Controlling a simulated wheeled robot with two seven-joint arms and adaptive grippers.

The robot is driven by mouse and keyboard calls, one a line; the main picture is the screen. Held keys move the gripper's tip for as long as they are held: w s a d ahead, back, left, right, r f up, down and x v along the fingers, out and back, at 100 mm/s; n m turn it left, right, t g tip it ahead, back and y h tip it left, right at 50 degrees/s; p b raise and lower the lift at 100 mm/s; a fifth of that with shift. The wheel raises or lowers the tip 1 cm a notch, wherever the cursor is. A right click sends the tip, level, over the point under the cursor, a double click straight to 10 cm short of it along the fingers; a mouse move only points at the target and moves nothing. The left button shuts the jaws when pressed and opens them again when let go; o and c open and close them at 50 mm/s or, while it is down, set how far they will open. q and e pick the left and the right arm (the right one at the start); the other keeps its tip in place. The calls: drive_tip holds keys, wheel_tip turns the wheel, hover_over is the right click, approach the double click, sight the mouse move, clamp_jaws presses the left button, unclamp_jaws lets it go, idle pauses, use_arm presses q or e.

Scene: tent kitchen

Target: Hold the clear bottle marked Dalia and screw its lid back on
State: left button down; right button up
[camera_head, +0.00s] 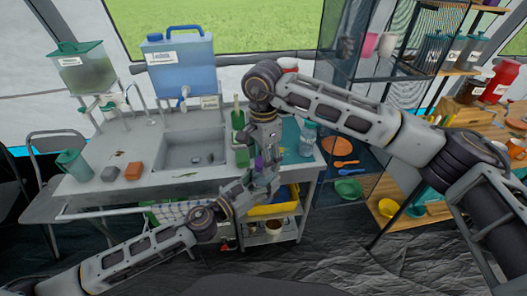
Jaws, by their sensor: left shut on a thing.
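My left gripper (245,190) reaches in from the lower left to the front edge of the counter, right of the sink. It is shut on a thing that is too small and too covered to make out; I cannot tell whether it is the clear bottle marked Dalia. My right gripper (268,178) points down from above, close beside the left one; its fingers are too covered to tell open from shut. A clear bottle (307,138) stands upright on the counter to the right of the grippers. Its label cannot be read. No loose lid can be made out.
The counter (140,180) holds a sink (193,150), a sponge-like orange block (133,171) and a green jug (74,165). A blue water container (178,65) stands behind. A shelf with an orange plate (336,146) is at the right. A yellow bin (272,209) sits below the counter.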

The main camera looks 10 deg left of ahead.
drive_tip(key=shift+f, duration=0.15)
drive_tip(key=c, duration=1.1)
drive_tip(key=m, duration=0.5)
drive_tip(key=shift+m, duration=0.4)
drive_tip(key=m, duration=0.5)
drive_tip(key=shift+m, duration=0.4)
drive_tip(key=o, duration=1.1)
